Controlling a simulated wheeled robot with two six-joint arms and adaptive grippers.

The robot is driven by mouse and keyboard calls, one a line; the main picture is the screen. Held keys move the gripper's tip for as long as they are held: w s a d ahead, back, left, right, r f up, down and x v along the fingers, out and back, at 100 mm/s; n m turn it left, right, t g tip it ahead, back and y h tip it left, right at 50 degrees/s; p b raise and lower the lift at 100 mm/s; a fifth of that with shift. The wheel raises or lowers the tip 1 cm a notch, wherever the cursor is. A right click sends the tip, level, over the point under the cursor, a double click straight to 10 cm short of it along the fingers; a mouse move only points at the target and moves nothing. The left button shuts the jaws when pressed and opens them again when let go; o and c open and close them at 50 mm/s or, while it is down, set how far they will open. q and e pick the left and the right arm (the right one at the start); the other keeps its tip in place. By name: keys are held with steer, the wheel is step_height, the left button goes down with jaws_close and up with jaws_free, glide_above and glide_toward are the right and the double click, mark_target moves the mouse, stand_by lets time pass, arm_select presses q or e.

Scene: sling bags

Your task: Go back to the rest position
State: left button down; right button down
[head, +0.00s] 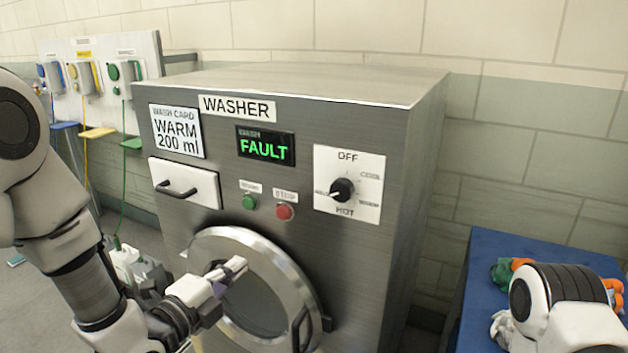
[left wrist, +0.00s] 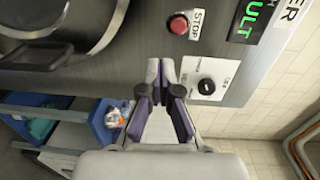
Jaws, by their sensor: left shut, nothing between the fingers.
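My left gripper (head: 236,270) is in front of the washer's round door (head: 215,245), at the left of the head view. Its fingers are shut with nothing between them. In the left wrist view the gripper's purple-padded fingers (left wrist: 164,75) point toward the washer front, between the red stop button (left wrist: 178,26) and the dial (left wrist: 206,87). My right arm shows at the lower right of the head view, over the blue table; its gripper cannot be made out.
The grey washer (head: 400,200) fills the middle, with a FAULT display (head: 265,146), a white drawer (head: 200,185) and a dial (head: 342,190). A blue table (head: 490,255) with orange and green items (head: 508,268) stands at right.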

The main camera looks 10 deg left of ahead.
arm_select(q)
steer(key=s+f+n+g+y, duration=0.2)
steer(key=s+f+g, duration=0.25)
steer(key=f, duration=0.95)
steer(key=s+f+n+g+y, duration=0.1)
steer(key=s+f+n+g, duration=0.3)
steer(key=f, duration=0.9)
steer(key=s+a+f+n+g+y, duration=0.1)
steer(key=s+a+f+n+g, duration=0.1)
steer(key=s+f+n+g, duration=0.2)
steer(key=s+a+f+n+g+y, duration=0.2)
steer(key=s+f+n, duration=0.6)
steer(key=s+n, duration=0.4)
steer(key=s+a+g, duration=0.1)
steer(key=s, duration=0.3)
steer(key=shift+a+n+g, duration=0.2)
steer(key=shift+n+g, duration=0.1)
steer(key=shift+g, duration=0.05)
